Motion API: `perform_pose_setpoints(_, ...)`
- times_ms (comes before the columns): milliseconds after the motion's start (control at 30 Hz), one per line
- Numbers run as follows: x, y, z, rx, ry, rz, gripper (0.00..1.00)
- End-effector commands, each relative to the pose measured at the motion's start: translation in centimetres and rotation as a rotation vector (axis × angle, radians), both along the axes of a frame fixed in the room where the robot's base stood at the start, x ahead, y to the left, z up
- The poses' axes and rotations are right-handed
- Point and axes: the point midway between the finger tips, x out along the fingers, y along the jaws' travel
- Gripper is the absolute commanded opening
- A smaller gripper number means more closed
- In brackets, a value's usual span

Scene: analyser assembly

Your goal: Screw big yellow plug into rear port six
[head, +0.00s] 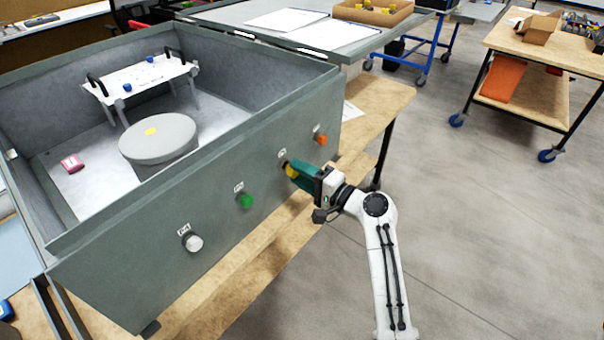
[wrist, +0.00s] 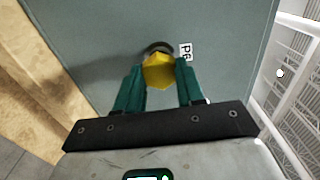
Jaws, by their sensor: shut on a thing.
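The big yellow plug (wrist: 158,72) sits between the green fingers of my gripper (wrist: 160,85) in the wrist view, its faceted head toward me. Its far end meets the dark round port (wrist: 157,48) beside the label P6 (wrist: 186,51); how deep it sits is hidden. In the head view, my gripper (head: 297,173) is shut on the yellow plug (head: 290,170) at the front panel (head: 215,220) of the grey box. My fingers cover most of the plug there.
On the same panel are an orange plug (head: 320,138), a green plug (head: 245,201) and a pale plug (head: 193,242). The box stands on a wooden bench (head: 385,98). Inside are a grey cylinder (head: 150,150) and a white rack (head: 145,80).

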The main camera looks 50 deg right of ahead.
Motion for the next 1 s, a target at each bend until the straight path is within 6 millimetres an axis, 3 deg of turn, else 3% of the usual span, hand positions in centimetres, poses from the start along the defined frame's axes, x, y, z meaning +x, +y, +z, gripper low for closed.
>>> perform_pose_setpoints(1000,0.79,0.03,0.03,-0.001,0.001,0.001,0.04)
